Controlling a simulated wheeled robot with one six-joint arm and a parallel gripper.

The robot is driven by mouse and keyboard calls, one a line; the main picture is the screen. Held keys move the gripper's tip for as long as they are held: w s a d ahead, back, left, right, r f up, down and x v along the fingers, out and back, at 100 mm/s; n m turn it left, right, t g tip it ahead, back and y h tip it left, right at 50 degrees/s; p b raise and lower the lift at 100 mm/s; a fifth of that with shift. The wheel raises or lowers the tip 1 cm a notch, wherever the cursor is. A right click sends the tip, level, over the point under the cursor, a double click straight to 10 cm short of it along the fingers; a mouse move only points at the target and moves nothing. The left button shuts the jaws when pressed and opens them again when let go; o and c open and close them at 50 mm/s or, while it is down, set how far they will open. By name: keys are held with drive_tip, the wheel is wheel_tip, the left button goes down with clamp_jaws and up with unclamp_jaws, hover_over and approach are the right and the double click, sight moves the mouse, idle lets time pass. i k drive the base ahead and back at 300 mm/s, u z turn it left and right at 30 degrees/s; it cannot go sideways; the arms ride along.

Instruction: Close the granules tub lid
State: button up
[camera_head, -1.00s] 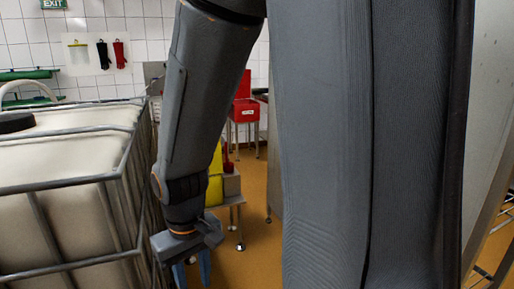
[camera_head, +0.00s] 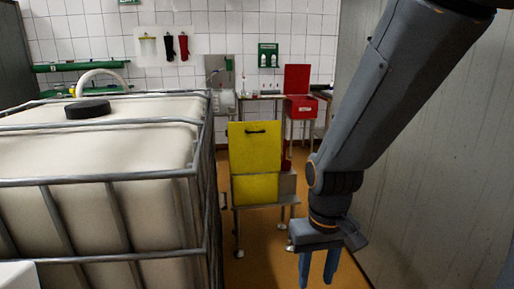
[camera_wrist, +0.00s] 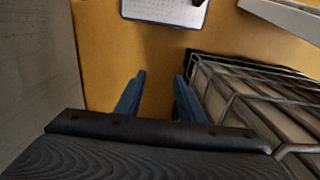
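A yellow tub (camera_head: 255,188) stands on a low metal stand in the head view. Its yellow lid (camera_head: 254,146), with a dark handle, is raised upright behind it. Further back, a red tub (camera_head: 301,108) stands on a thin-legged stand with its red lid (camera_head: 297,78) also upright. I cannot tell from the pictures which one is the granules tub. My gripper (camera_head: 318,268) hangs pointing down, right of the yellow tub and in front of it in the picture. Its two blue fingers are apart and empty in the wrist view (camera_wrist: 159,97).
A large white caged tank (camera_head: 90,150) with a black cap fills the left. A grey wall or panel (camera_head: 440,170) rises on the right. Orange floor (camera_head: 275,262) is free between them. A pale, blue-edged object (camera_wrist: 165,10) shows at the wrist view's top.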

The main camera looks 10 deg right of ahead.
sight(255, 147)
drive_tip(key=z, duration=0.55)
drive_tip(key=i, duration=1.6)
drive_tip(key=u, duration=0.5)
drive_tip(key=i, duration=1.1)
drive_tip(key=u, duration=0.65)
